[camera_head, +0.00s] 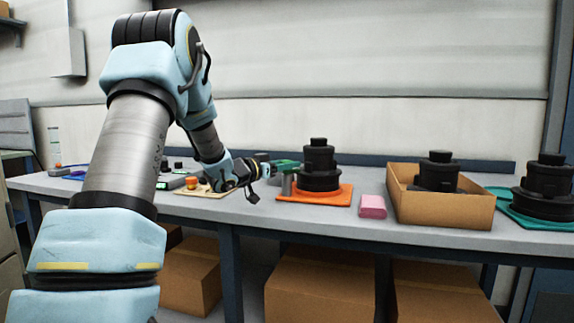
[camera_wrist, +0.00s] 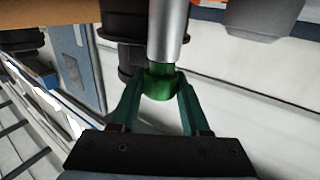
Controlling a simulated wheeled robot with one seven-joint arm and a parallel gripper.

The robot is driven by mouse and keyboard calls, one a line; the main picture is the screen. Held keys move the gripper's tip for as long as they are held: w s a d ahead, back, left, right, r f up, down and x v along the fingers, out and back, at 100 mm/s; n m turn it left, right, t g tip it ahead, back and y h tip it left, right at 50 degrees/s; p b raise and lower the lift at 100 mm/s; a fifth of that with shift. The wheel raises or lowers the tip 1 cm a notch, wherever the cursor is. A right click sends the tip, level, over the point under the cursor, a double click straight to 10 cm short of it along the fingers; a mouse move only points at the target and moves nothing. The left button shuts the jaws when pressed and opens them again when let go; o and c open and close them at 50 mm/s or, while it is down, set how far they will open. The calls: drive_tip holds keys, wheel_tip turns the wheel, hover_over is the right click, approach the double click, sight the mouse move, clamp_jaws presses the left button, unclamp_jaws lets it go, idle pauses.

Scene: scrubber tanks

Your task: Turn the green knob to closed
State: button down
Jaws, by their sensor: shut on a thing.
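The green knob (camera_wrist: 160,86) shows in the wrist view, at the end of a smooth grey cylinder (camera_wrist: 168,32). My gripper (camera_wrist: 159,94) has its two dark green fingers on either side of the knob and is shut on it. In the head view my gripper (camera_head: 287,166) reaches in from the left, beside a black stepped tank (camera_head: 319,168) on an orange tray (camera_head: 338,195). The grey cylinder (camera_head: 287,186) shows there just below the fingers. The knob cannot be told apart from the fingers in the head view. I cannot read its turn angle.
A pink block (camera_head: 372,206) lies right of the orange tray. Farther right, a cardboard box (camera_head: 447,210) holds a black tank, and another black tank (camera_head: 546,188) stands on a teal tray. A wooden board (camera_head: 205,190) with an orange knob is under my wrist.

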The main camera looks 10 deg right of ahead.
drive_tip(key=shift+c, duration=1.9)
unclamp_jaws()
drive_tip(key=shift+a, duration=0.1)
drive_tip(key=v, duration=1)
drive_tip(key=shift+s+a+b, duration=0.2)
drive_tip(key=shift+a+b, duration=0.05)
drive_tip(key=shift+b, duration=0.05)
drive_tip(key=shift+a, duration=0.1)
